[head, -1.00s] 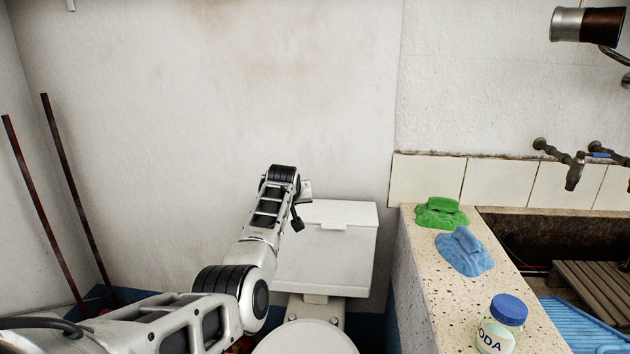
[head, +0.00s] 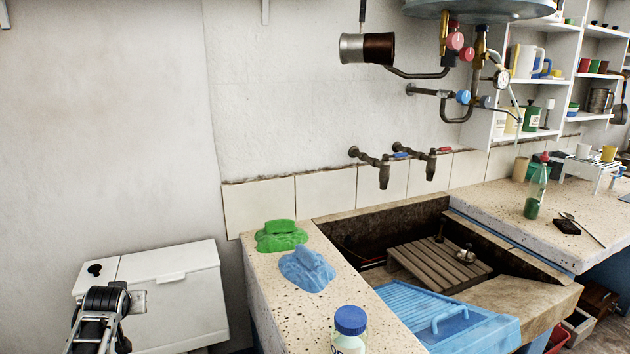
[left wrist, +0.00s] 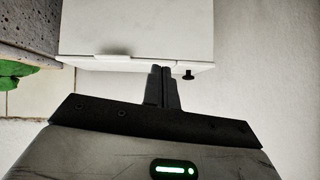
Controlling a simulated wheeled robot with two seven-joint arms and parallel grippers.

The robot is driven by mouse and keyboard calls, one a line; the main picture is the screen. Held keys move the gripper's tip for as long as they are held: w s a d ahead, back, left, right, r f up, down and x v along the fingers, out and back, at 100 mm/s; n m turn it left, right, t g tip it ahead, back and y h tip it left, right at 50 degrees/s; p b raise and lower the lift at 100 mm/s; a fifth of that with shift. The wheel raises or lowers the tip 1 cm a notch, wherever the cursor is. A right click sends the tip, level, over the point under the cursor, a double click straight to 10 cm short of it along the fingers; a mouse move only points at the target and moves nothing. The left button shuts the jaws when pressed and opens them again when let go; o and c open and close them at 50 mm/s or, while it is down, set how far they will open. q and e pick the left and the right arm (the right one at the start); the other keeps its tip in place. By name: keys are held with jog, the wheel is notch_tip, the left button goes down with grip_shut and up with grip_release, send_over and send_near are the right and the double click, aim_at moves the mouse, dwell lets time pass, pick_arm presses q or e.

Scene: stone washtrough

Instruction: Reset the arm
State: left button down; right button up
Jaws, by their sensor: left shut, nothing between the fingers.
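In the head view the fingers are too small or hidden to make out. My right gripper is in neither view.
A speckled stone counter (head: 262,282) bears a green cloth (head: 280,236), a blue cloth (head: 307,270) and a blue-lidded jar (head: 350,322). Right of it is the stone trough with a wooden slatted board (head: 432,264) and a blue washboard (head: 440,312). Taps (head: 384,170) stick out above. The wall at left is bare.

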pick_arm(q)
jog(key=s+d+f+m+t+h, duration=0.1)
jog(key=s+d+f+m+h, duration=0.15)
jog(key=s+d+f, duration=0.55)
jog(key=s+d+f+m+t+h, duration=0.1)
jog(key=s+d+f+m+h, duration=0.2)
jog(key=s+d, duration=0.55)
jog(key=s+d+m+h, duration=0.1)
jog(key=s+d+h, duration=0.2)
jog(key=s+d, duration=1.1)
jog(key=d, duration=0.3)
jog(key=shift+s+d+r+m, duration=0.2)
jog(key=shift+s+r+m, duration=0.1)
jog(key=shift+m, duration=0.05)
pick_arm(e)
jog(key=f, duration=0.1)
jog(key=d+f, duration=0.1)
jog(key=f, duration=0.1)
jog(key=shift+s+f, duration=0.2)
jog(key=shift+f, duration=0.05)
